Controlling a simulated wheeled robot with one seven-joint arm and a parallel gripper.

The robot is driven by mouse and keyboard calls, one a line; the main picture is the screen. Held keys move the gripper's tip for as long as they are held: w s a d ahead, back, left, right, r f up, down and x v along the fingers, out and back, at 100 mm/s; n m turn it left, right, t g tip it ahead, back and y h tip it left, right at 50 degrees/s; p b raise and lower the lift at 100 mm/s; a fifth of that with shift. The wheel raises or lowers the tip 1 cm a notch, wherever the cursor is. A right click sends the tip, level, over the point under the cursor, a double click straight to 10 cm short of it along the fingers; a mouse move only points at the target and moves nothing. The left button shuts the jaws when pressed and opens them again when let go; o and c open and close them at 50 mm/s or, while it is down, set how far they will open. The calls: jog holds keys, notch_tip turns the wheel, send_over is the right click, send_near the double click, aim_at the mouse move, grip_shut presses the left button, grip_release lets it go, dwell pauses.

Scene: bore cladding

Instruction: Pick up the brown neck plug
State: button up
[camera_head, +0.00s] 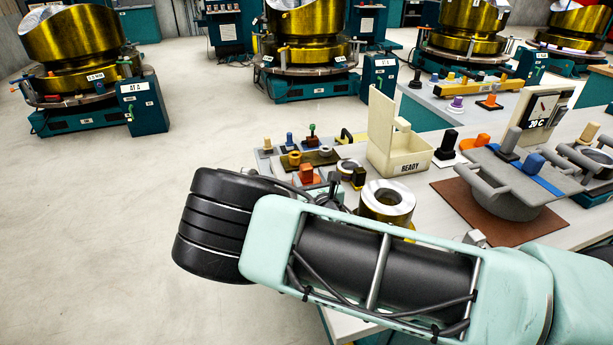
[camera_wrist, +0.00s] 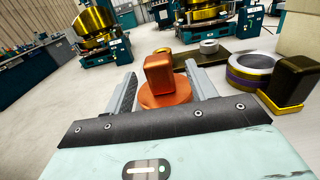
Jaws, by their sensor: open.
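A copper-brown plug with a block-shaped grip and a round base (camera_wrist: 158,76) stands between the two fingers of my gripper (camera_wrist: 160,71) in the wrist view. The fingers are open, one on each side of it, and gaps show beside the block. What appears to be the same plug shows in the head view as a reddish-orange block (camera_head: 306,173), just beyond my arm. My arm hides most of the gripper in the head view. I cannot tell how far the fingertips reach around the base.
A brass ring with a silver top (camera_head: 386,200) and a black block on a gold base (camera_wrist: 292,84) are close on the right. A cream box marked READY (camera_head: 400,158) stands behind. Several small plugs (camera_head: 290,138) crowd the bench's far left. The floor left is clear.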

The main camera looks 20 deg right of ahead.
jog(key=shift+w, duration=0.75)
jog(key=c, duration=1.2)
